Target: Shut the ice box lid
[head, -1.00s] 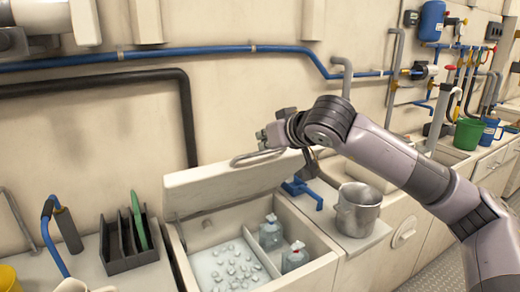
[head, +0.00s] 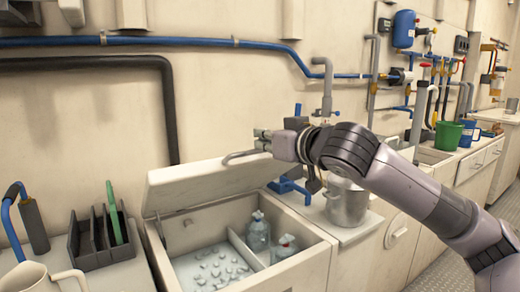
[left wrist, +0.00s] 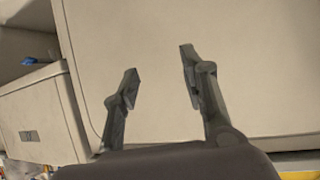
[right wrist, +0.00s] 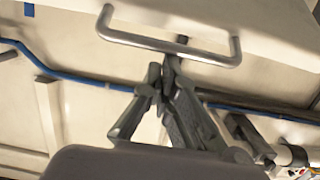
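The ice box (head: 325,258) is a cream counter-top bin holding ice cubes and clear bottles. Its thick lid (head: 205,183) is raised over the back, part-way open and tilted. A metal bar handle (head: 240,156) is on the lid. In the right wrist view the handle (right wrist: 205,55) crosses just past my fingertips. My right gripper (head: 265,141) is at the handle's right end. Its fingers (right wrist: 165,68) are together, at or touching the bar; no clear grasp around it shows. My left gripper (left wrist: 158,62) is open and empty, facing a pale panel; it is outside the head view.
A metal pot (head: 347,203) and a blue fitting (head: 290,187) stand right of the box. A dark rack (head: 97,240) with a green item and a cream mug (head: 38,280) are at the left. Blue pipe (head: 150,41) runs along the wall behind.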

